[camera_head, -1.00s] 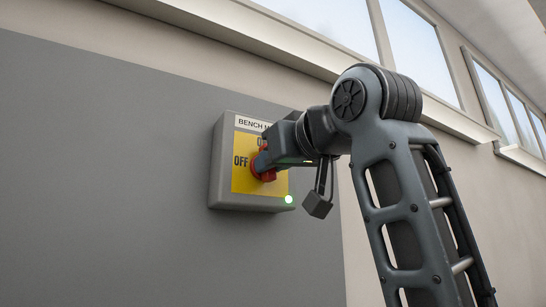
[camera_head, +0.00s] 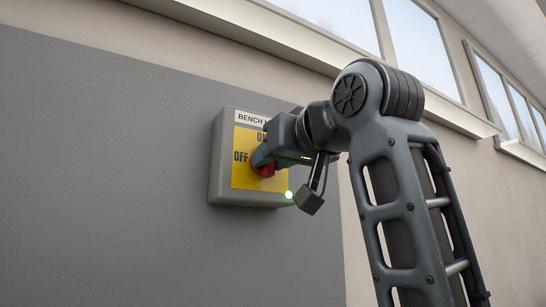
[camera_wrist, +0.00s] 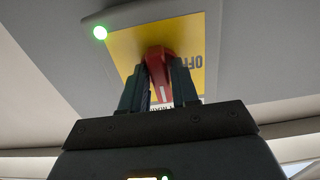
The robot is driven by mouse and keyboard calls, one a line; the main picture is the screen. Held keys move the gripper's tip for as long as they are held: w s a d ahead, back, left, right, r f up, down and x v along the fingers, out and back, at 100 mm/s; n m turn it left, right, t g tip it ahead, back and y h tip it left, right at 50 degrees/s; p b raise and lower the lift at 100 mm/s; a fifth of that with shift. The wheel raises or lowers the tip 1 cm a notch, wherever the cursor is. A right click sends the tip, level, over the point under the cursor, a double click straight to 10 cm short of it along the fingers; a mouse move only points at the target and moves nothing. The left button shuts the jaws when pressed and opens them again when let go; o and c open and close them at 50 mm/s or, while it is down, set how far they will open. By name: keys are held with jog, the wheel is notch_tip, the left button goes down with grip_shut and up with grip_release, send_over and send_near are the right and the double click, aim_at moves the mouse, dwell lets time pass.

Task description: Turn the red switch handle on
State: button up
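The red switch handle (camera_head: 264,170) sits on the yellow plate (camera_head: 240,178) of a grey wall box. In the wrist view the handle (camera_wrist: 158,66) lies between the two fingers of my gripper (camera_wrist: 158,85), which appear closed on its sides. In the head view my gripper (camera_head: 268,154) reaches the box from the right and hides much of the handle. "OFF" is readable left of the handle, and the "ON" mark above it is partly covered. In the wrist view "OFF" appears upside down at the right.
A green light (camera_head: 289,194) glows at the box's lower right corner and also shows in the wrist view (camera_wrist: 100,32). The box (camera_head: 219,165) is on a grey wall panel (camera_head: 110,170). The wall left of the box is clear. Windows run along the top.

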jog(key=shift+o, duration=1.2)
jog(key=shift+d, duration=0.1)
jog(key=b+v, duration=0.2)
jog(key=v, duration=0.5)
jog(key=shift+s+d, duration=0.15)
jog(key=shift+s, duration=0.2)
